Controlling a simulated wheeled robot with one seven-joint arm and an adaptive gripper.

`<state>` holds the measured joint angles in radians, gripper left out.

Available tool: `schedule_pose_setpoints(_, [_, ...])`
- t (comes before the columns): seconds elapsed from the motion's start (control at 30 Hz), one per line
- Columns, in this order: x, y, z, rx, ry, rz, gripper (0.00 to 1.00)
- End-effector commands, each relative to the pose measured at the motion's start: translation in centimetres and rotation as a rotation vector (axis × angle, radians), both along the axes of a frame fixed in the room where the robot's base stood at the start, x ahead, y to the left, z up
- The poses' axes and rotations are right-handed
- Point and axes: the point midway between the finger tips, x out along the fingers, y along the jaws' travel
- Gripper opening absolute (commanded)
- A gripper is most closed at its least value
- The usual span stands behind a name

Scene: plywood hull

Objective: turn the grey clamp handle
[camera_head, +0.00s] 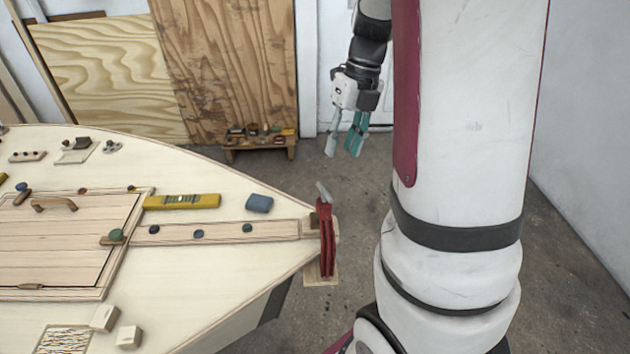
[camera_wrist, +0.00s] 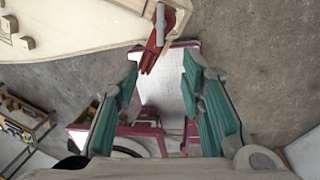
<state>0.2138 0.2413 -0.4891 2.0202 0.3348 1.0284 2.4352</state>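The red clamp (camera_head: 326,242) is fixed on the pointed tip of the plywood hull. Its grey handle (camera_head: 323,190) sticks up at the clamp's top and leans to the upper left. In the wrist view the grey handle (camera_wrist: 160,22) lies on the red clamp body (camera_wrist: 153,52), beyond my fingertips. My gripper (camera_head: 343,146) hangs in the air behind the hull tip, apart from the clamp. Its teal fingers are spread in the wrist view (camera_wrist: 162,64), with nothing between them.
The hull deck (camera_head: 200,270) fills the left, with a yellow level (camera_head: 182,202) and a blue block (camera_head: 259,203) near the tip. A low wooden bench (camera_head: 258,146) with small items stands by the plywood sheets. Bare floor lies around my gripper.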

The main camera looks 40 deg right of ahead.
Motion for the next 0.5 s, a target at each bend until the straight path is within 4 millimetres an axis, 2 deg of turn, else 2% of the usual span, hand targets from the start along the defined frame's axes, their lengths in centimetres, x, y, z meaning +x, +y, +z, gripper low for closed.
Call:
schedule_pose_setpoints(0.17, [0.0, 0.2, -1.7, 0.003, 0.008, -0.018, 0.36])
schedule_pose_setpoints(0.5, [0.2, 1.5, -8.2, 0.004, 0.01, -0.016, 0.36])
